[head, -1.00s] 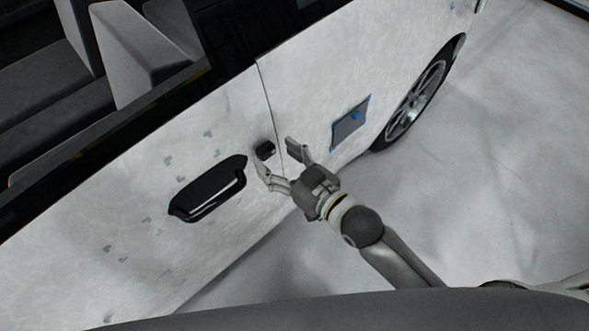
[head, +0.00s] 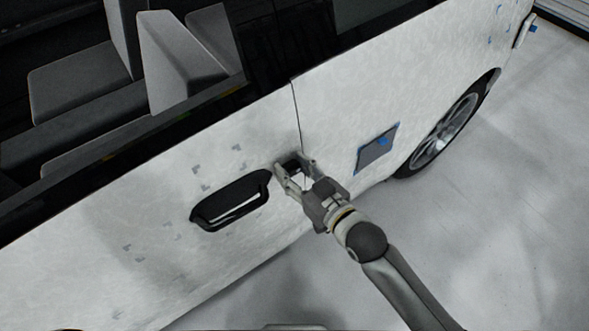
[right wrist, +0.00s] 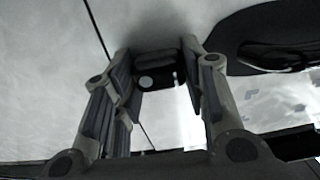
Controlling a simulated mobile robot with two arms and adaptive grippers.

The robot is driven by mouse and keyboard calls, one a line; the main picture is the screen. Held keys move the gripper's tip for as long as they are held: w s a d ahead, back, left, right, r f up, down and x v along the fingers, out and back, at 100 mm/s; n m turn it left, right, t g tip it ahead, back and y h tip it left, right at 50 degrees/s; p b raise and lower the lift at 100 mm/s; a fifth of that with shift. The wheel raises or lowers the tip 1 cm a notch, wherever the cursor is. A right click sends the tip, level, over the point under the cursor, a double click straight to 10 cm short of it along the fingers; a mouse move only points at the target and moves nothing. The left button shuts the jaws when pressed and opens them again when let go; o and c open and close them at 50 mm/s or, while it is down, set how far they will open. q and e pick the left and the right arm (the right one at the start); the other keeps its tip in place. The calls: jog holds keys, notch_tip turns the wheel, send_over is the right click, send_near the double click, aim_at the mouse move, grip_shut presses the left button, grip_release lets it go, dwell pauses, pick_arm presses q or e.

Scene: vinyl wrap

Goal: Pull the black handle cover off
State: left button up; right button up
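The black handle cover (head: 291,164) is a small dark block on the white car door, just beside the vertical door seam and right of the black door handle (head: 230,201). My right gripper (head: 294,168) is at the cover, with one finger on each side of it. In the right wrist view, the cover (right wrist: 158,72) sits between the spread fingertips (right wrist: 160,58) and shows a pale round spot. The fingers are apart and very close to its sides; I cannot tell whether they touch it. My left gripper is not in view.
A dark square panel with blue tape (head: 377,148) is on the body to the right of the seam. A wheel (head: 445,132) is further right. Small grey marks dot the door. The pale floor (head: 500,235) at right is clear.

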jog(key=c, duration=0.6)
jog(key=shift+s+d+r+p, duration=0.15)
jog(key=shift+s+d+p, duration=0.25)
jog(key=shift+s+p, duration=0.2)
jog(key=shift+s+d+r, duration=0.1)
jog(key=shift+s+d, duration=0.15)
jog(key=shift+p+v, duration=1.8)
jog(key=shift+v, duration=1.2)
jog(key=s+d+r+m+t+h, duration=0.1)
jog(key=d+r+m+h, duration=0.1)
jog(key=d+r+h, duration=0.1)
jog(key=s+d+r+m+t+h, duration=0.1)
jog(key=d+r+m+h, duration=0.1)
jog(key=d, duration=0.4)
jog(key=s+d+r+m+t+h, duration=0.1)
jog(key=s+d+r+m+h, duration=0.1)
jog(key=d+r+m+h, duration=0.1)
jog(key=shift+d+r+h, duration=0.8)
jog(key=shift+d+r, duration=0.45)
jog(key=shift+r, duration=0.25)
